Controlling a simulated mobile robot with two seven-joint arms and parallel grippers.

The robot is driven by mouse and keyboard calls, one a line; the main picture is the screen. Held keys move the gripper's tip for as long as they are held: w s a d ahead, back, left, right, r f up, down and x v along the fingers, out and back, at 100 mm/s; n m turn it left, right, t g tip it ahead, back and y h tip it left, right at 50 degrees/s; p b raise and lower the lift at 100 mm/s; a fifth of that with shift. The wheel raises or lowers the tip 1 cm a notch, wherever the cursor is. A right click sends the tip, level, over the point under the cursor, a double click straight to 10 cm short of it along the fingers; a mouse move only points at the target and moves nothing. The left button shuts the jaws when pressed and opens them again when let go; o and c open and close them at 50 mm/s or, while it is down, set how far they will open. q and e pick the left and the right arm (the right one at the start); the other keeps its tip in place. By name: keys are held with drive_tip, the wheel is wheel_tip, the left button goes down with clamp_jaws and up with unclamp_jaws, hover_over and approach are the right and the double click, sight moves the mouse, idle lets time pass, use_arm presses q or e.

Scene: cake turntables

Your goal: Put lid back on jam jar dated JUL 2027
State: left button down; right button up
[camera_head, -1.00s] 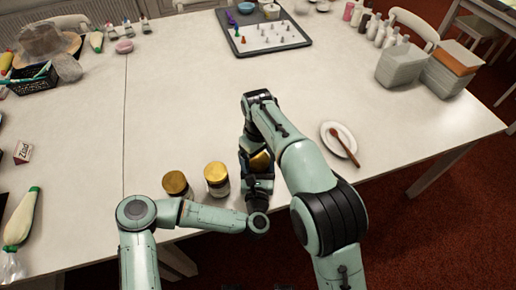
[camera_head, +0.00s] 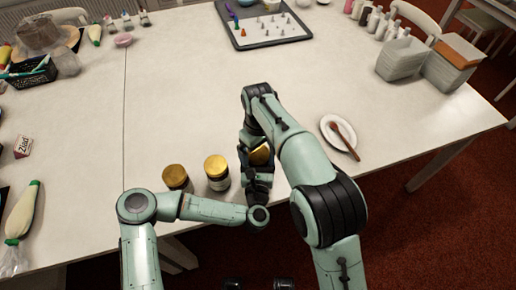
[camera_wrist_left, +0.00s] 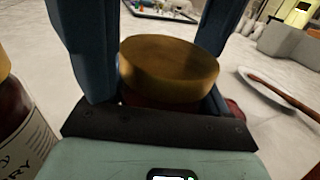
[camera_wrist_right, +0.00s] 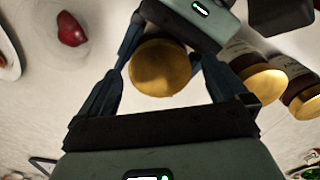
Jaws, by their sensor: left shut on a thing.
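A jam jar with a gold lid (camera_head: 260,154) stands near the table's front edge, between my two grippers. My left gripper (camera_head: 257,182) is shut on this jar, below the lid. The lid shows large in the left wrist view (camera_wrist_left: 170,70), with a little dark red beneath it. My right gripper (camera_wrist_right: 165,55) comes from above, one finger on each side of the lid (camera_wrist_right: 160,68). I cannot tell whether its fingers press on the lid. Two more gold-lidded jars stand to the left, one nearer (camera_head: 217,170) and one farther (camera_head: 176,178). No date is readable.
A white plate (camera_head: 327,123) with a brown spoon (camera_head: 345,141) lies to the right. A red blob (camera_wrist_right: 71,28) is on the table in the right wrist view. The middle of the table is clear.

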wheel_tip(320, 180, up, 12)
idle(0.6)
use_arm(q)
unclamp_jaws()
drive_tip(key=shift+s, duration=0.15)
drive_tip(key=s, duration=0.5)
drive_tip(key=s+b, duration=0.1)
drive_tip(key=s, duration=0.5)
drive_tip(key=shift+s+a+f, duration=0.1)
drive_tip(key=shift+s+f, duration=0.05)
drive_tip(key=shift+f, duration=0.05)
drive_tip(key=shift+s+b, duration=0.4)
drive_tip(key=shift+b, duration=0.05)
drive_tip(key=shift+s+a+r, duration=0.15)
drive_tip(key=shift+s+r, duration=0.05)
drive_tip(key=shift+s, duration=0.3)
use_arm(e)
drive_tip(key=shift+s+f, duration=0.1)
drive_tip(key=shift+f, duration=1.25)
